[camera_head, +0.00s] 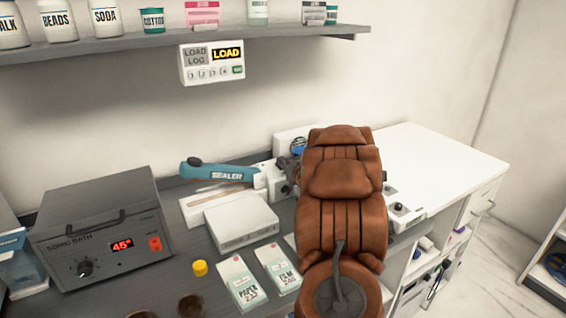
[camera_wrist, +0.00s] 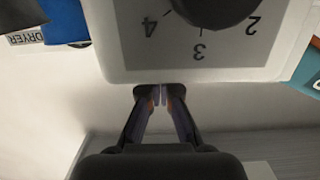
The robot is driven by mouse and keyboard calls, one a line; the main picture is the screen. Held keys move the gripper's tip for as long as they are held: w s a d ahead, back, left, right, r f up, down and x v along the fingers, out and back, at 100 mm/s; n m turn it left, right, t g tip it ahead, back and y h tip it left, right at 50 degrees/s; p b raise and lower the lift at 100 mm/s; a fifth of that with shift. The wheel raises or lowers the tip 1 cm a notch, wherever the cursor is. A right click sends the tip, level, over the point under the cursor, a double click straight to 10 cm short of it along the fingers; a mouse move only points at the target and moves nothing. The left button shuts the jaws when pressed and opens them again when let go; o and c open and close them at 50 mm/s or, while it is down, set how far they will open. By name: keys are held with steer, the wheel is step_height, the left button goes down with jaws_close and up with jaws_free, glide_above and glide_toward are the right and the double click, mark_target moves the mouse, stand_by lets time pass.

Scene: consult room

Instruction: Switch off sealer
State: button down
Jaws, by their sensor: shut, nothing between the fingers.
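The sealer (camera_head: 225,175) has a teal lever arm with its name on it and a white body, on the counter left of my arm. My arm hides part of its right side. In the wrist view, a white panel (camera_wrist: 130,68) has a black knob (camera_wrist: 212,8) and upside-down numbers 2, 3 and 4. It appears to be the sealer's dial face, with a teal part (camera_wrist: 300,75) at the right edge. My gripper (camera_wrist: 161,92) is shut and empty, its tips close to the panel's edge; contact is unclear. My arm hides the gripper in the head view.
A sonic bath (camera_head: 105,235) stands left on the counter. A white box (camera_head: 240,222), paper packets (camera_head: 242,283) and a yellow cap (camera_head: 200,268) lie in front of the sealer. A DRYER label (camera_wrist: 25,38) shows left in the wrist view. White counter (camera_head: 425,150) is clear at right.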

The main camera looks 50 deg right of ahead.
steer(key=shift+r+p, duration=0.1)
steer(key=shift+p, duration=0.2)
steer(key=shift+f, duration=0.2)
steer(key=shift+r, duration=0.1)
steer(key=r+p, duration=0.2)
steer(key=r, duration=0.1)
steer(key=r+p, duration=0.1)
steer(key=p, duration=0.1)
steer(key=shift+w+r, duration=0.3)
steer(key=shift+r, duration=0.05)
steer(key=r+b+v, duration=0.1)
steer(key=b+v, duration=0.2)
steer(key=v, duration=0.6)
steer(key=shift+s+r, duration=0.25)
